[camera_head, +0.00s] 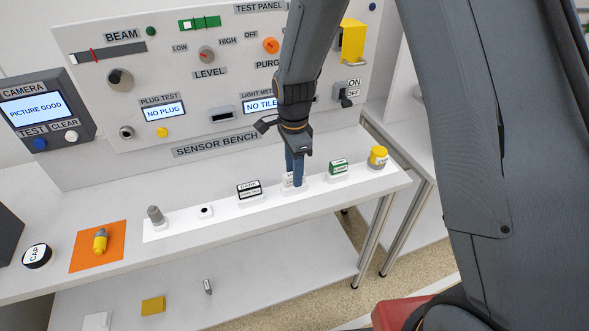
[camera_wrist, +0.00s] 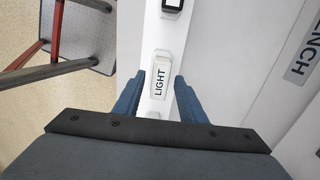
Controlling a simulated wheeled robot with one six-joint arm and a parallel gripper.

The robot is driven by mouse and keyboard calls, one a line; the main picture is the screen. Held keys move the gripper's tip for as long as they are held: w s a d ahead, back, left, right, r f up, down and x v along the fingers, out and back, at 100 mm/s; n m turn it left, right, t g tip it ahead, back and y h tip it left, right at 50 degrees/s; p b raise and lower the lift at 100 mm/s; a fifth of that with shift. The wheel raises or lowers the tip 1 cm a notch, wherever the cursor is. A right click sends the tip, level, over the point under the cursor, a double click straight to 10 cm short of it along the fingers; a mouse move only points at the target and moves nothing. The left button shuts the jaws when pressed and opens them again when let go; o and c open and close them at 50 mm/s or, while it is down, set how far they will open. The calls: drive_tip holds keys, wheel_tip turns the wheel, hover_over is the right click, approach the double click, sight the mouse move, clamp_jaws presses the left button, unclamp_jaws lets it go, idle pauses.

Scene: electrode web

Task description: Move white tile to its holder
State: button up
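A white tile (camera_wrist: 159,82) marked LIGHT lies on the white strip along the bench. It also shows in the camera_head view, largely hidden behind my fingers. My gripper (camera_head: 293,178) points down over it. In the wrist view my blue fingers (camera_wrist: 158,98) are apart, one on each side of the tile, with a gap showing on both sides. I cannot tell how far down they reach. The light meter (camera_head: 260,104) on the panel reads NO TILE. A slot (camera_head: 222,114) is beside its display; I cannot tell whether it is the tile's holder.
A black-edged tile (camera_head: 249,188) and a green-topped tile (camera_head: 338,168) flank my gripper. A yellow-capped piece (camera_head: 378,156) stands at the strip's right end, a grey plug (camera_head: 156,215) at its left. An orange mat (camera_head: 85,256) lies left. The panel rises behind.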

drive_tip(key=shift+r, duration=0.1)
drive_tip(key=shift+r+b, duration=1.15)
drive_tip(key=shift+r, duration=2.7)
drive_tip(key=s+d+f+n+t+b, duration=0.1)
drive_tip(key=s+d+f+n+b, duration=0.1)
drive_tip(key=s+d+n, duration=1.2)
drive_tip(key=shift+s+d+n+b, duration=0.4)
drive_tip(key=shift+s+d+b, duration=0.2)
drive_tip(key=shift+b, duration=0.1)
drive_tip(key=shift+f, duration=0.1)
